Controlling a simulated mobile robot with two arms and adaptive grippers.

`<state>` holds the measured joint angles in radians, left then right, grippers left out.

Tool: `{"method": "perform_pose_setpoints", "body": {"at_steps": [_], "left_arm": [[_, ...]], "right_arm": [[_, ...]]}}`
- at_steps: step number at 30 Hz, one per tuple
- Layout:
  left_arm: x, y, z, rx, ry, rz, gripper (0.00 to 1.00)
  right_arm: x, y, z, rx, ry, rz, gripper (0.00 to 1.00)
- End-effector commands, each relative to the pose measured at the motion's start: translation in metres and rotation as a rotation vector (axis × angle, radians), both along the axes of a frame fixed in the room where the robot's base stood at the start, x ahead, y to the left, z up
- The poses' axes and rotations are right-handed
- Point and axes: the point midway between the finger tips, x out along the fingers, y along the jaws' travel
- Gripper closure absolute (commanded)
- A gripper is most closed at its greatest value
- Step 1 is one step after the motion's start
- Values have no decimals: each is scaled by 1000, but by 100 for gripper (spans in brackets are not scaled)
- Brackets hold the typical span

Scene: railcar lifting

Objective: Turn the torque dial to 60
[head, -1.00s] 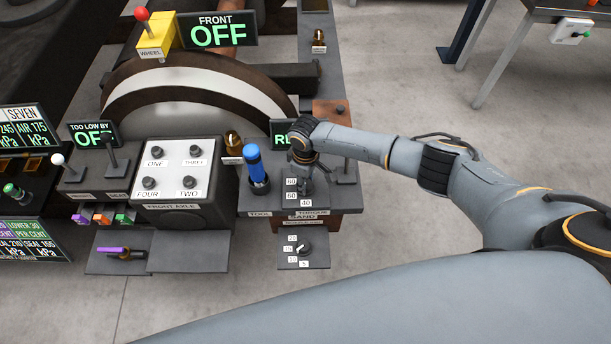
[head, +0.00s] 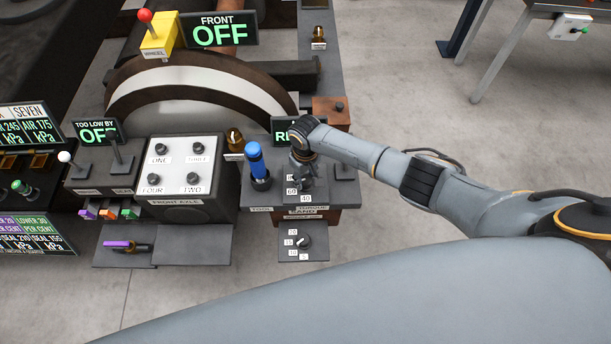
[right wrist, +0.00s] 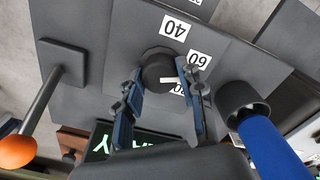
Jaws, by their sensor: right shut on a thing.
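The torque dial (right wrist: 158,68) is a dark round knob on a grey plate, with white number labels around it. In the right wrist view, the 40 label (right wrist: 174,29) and the 60 label (right wrist: 197,61) are clear; a third label (right wrist: 178,87) is partly hidden. A white mark on the dial shows near the 60 and third labels; its exact setting is unclear. My right gripper (right wrist: 163,88) is shut on the dial, a finger on each side. In the head view, my right gripper (head: 302,176) covers most of the dial. My left gripper is out of view.
A blue-handled tool (head: 256,165) stands upright just left of the dial, close to my right gripper. A lever with an orange knob (right wrist: 17,151) stands on the other side. A smaller dial (head: 303,242) sits on a lower plate in front.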

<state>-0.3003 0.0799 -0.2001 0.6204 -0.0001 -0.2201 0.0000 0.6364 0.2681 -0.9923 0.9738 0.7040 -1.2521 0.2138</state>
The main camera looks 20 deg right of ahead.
Motion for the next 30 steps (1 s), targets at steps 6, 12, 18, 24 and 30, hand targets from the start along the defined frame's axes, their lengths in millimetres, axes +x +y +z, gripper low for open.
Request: {"method": "perform_pose_setpoints", "body": {"at_steps": [6,12,18,24,30], "left_arm": [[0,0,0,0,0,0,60],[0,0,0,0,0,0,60],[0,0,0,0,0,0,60],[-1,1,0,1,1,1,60],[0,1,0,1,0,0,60]], "right_arm": [[1,0,1,1,-4,0,94],[1,0,1,1,-3,1,39],[1,0,0,1,-2,1,39],[1,0,8,1,-3,1,39],[2,0,40,2,-6,2,39]]}}
